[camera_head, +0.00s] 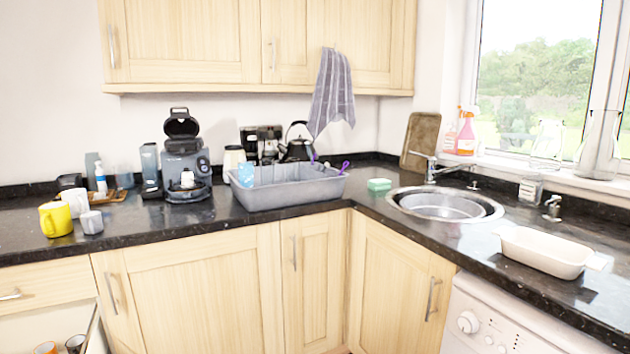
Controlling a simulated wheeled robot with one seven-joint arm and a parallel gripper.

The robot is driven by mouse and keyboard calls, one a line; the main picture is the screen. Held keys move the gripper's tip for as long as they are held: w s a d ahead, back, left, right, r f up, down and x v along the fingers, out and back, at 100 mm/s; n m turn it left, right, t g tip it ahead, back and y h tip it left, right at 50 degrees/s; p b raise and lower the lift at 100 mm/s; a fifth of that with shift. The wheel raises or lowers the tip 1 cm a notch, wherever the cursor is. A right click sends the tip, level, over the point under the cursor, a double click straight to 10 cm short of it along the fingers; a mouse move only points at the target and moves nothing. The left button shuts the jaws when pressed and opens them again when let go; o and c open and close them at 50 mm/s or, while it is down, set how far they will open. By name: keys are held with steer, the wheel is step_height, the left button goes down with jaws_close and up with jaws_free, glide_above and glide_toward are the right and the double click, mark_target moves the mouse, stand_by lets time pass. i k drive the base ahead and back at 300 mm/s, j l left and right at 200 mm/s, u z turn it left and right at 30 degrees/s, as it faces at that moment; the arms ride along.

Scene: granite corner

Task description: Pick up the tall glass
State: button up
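I cannot tell for sure which thing is the tall glass. A dark, glass-like tumbler (124,177) stands at the back left of the counter, beside a small wooden tray, and is too small to make out well. Two clear glass vessels stand on the windowsill at the right: a shorter one (547,146) and a taller, narrow-necked one (599,150). All of them appear upright. My gripper is not in view.
The dark counter (240,222) holds a yellow mug (55,219), a white cup (91,222), a black machine (184,163), a grey basin (290,190) and a white dish (545,250). A round sink (443,206) is at the corner.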

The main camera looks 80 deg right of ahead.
mark_target(293, 164)
steer(key=z, duration=2.3)
steer(key=i+l+u, duration=0.2)
steer(key=i+l, duration=0.35)
